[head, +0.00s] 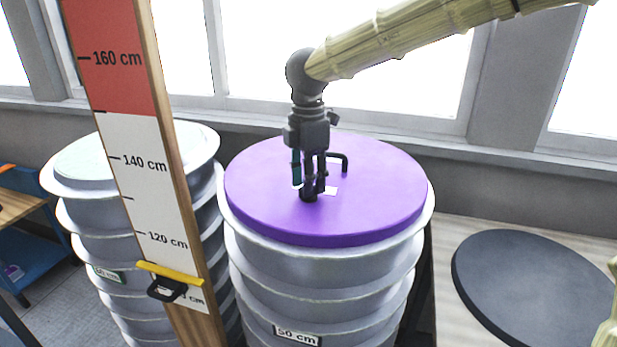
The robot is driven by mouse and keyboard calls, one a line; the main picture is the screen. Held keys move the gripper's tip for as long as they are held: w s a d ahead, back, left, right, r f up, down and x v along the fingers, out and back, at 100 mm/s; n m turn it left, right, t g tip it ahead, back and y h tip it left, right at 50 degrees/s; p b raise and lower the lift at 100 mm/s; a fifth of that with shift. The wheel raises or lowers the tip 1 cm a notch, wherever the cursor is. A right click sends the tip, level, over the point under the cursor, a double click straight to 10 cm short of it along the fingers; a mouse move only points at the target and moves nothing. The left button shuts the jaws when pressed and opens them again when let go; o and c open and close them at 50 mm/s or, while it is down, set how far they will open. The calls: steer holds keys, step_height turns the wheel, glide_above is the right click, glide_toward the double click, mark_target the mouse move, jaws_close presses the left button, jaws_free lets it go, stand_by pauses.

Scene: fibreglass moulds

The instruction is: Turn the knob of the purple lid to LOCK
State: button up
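The purple lid (375,205) lies flat on top of a ribbed grey-white barrel (320,270) with a "50 cm" label. A black handle (343,160) stands up from the lid behind and right of my gripper. My gripper (309,196) points straight down at the lid's middle, its fingertips at a small dark knob (307,197). The fingers look close around the knob, but the view is too small to tell whether they grip it. A small pale label (330,190) shows just right of the fingers; its text cannot be read. A teal strip (296,168) shows left of the fingers.
A height gauge board (135,150) with a yellow slider (170,273) stands at the left front. Behind it is another ribbed barrel (75,165) with a pale top. A dark round disc (530,285) lies on the table at right. Windows line the back wall.

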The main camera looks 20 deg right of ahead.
steer(key=shift+w+f, duration=0.45)
steer(key=shift+w, duration=0.05)
steer(key=shift+s+f, duration=0.1)
steer(key=s, duration=0.1)
steer(key=s+r, duration=0.1)
steer(key=shift+s+d, duration=0.15)
steer(key=shift+s, duration=0.25)
steer(key=shift+w+f, duration=0.25)
steer(key=shift+w, duration=0.25)
steer(key=shift+w+f, duration=0.25)
steer(key=shift+w, duration=0.2)
steer(key=c, duration=0.7)
steer(key=shift+s+r, duration=0.25)
steer(key=shift+s, duration=0.15)
jaws_close()
steer(key=shift+w+n+p, duration=0.2)
steer(key=shift+n+p, duration=0.1)
steer(key=n+p, duration=0.1)
steer(key=n, duration=0.1)
steer(key=shift+s+r+n, duration=0.1)
steer(key=shift+n, duration=0.3)
steer(key=n+p, duration=0.3)
steer(key=n, duration=0.6)
steer(key=shift+n, duration=0.4)
steer(key=n, duration=0.4)
steer(key=shift+n, duration=0.3)
